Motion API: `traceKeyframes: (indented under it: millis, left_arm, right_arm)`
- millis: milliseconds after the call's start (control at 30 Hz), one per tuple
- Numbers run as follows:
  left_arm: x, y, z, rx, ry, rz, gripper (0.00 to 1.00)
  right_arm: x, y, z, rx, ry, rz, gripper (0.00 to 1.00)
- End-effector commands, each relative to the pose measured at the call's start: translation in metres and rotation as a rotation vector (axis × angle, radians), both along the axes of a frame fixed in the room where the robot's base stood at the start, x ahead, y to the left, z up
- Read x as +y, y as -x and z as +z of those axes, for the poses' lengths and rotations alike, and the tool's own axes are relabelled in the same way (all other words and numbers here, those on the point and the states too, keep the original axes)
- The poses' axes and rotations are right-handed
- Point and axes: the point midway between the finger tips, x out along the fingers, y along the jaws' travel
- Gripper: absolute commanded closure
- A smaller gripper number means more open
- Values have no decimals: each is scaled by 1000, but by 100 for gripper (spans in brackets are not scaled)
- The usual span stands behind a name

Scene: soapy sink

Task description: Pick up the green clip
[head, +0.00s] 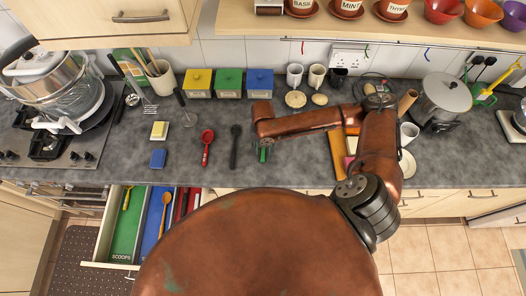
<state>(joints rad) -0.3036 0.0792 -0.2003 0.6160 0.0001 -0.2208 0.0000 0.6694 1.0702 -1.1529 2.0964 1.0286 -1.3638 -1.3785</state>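The green clip (263,154) is a small green patch on the grey counter, near its front edge and right of the black spoon. It is partly hidden by my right gripper. My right gripper (264,146) hangs down from my copper-coloured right arm directly over the clip. Its fingers are small and dark here, so I cannot tell whether they are open or shut, or whether they touch the clip. My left gripper is not in view.
A black spoon (235,145) and a red spoon (207,146) lie left of the clip. Yellow, green and blue boxes (229,84) stand behind. An orange board (337,156) lies to the right. An open drawer (103,227) with coloured compartments juts out below left.

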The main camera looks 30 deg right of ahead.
Motion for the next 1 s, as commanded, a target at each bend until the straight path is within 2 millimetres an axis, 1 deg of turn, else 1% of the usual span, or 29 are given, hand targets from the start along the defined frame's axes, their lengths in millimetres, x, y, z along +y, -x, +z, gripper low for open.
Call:
traceKeyframes:
  millis: [33,133,367,800,1000]
  left_arm:
    - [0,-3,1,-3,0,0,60]
    - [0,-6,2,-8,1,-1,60]
    - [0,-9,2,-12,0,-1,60]
    - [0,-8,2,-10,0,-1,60]
    - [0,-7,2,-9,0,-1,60]
  right_arm:
    - [0,0,-6,1,-1,0,65]
    - [1,0,-12,-1,0,1,65]
    - [1,0,-14,-1,0,2,65]
    - [0,0,-13,-1,0,1,96]
    - [0,0,-13,-1,0,1,96]
